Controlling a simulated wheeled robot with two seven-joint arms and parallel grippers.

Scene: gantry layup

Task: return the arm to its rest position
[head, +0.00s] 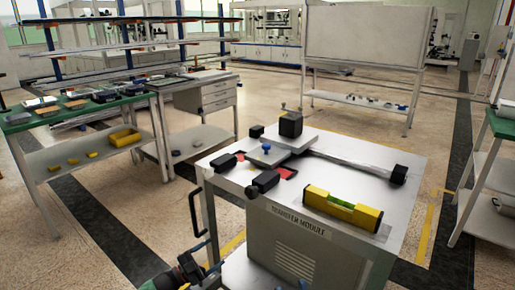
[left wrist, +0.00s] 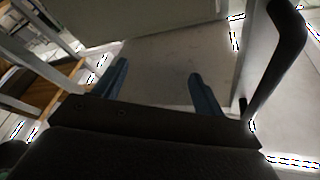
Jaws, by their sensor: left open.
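My left gripper (head: 206,257) is low at the bottom of the head view, left of the transfer module cart (head: 300,254) and below the cart's black handle (head: 194,212). In the left wrist view its two blue fingers (left wrist: 158,82) are spread apart with nothing between them. The black handle (left wrist: 283,55) rises close on the right in that view. My right gripper does not show in either view.
The cart top carries a yellow level (head: 343,208), a black block (head: 290,124) and several dark parts. A green-topped bench (head: 78,128) stands at the left, another shelf unit (head: 490,180) at the right. Open floor (head: 125,215) lies left of the cart.

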